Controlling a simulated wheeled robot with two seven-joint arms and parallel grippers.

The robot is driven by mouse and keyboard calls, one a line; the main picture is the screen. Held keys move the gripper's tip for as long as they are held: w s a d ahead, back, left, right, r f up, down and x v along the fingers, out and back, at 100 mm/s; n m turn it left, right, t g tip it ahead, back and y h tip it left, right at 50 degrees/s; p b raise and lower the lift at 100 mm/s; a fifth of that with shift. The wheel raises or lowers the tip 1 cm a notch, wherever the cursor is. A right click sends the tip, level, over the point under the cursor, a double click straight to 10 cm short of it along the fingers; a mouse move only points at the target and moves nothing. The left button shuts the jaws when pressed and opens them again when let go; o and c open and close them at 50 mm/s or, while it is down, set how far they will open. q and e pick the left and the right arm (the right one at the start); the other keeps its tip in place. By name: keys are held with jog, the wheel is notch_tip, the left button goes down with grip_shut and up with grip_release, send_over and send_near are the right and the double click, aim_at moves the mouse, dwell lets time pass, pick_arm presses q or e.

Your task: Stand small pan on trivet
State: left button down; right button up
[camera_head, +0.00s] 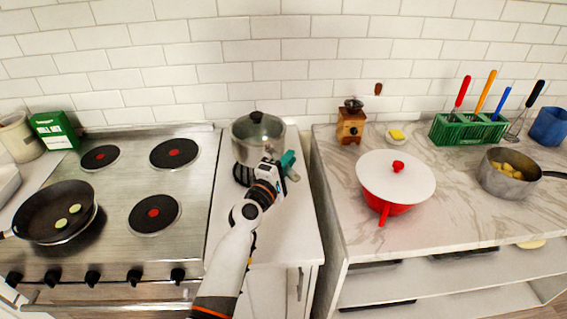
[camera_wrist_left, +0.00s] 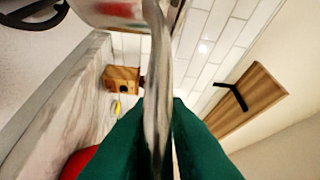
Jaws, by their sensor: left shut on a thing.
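The small pan (camera_head: 255,152) is a silver pot with a glass lid and black knob, upright over the narrow white counter right of the stove. My left gripper (camera_head: 288,162), with green fingers, is at its right front side. In the left wrist view the fingers (camera_wrist_left: 158,140) are shut on a thin metal part (camera_wrist_left: 157,75) of the pan. The dark trivet (camera_head: 241,175) shows partly below the pan; a black curved part of it (camera_wrist_left: 36,18) is in the wrist view. I cannot tell whether pan and trivet touch. My right gripper is not in view.
A stove (camera_head: 118,210) with a frying pan (camera_head: 52,209) is on the left. On the marble counter stand a wooden grinder (camera_head: 350,125), a red pot with a white lid (camera_head: 395,180), a green utensil rack (camera_head: 466,130) and a saucepan (camera_head: 503,185). The white counter's front (camera_head: 280,235) is clear.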

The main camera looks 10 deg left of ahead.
pick_arm(q)
notch_tip(320, 180, down, 6)
jog(key=b, duration=0.6)
jog(key=shift+w, duration=0.15)
jog(key=shift+a, duration=0.1)
dwell(0.9)
jog(key=c, duration=1.3)
grip_release()
jog(key=shift+c, duration=0.2)
jog(key=shift+f, duration=0.35)
jog(key=b+v, duration=0.1)
jog(key=v, duration=0.9)
jog(key=shift+s, duration=0.4)
jog(key=shift+v, duration=0.75)
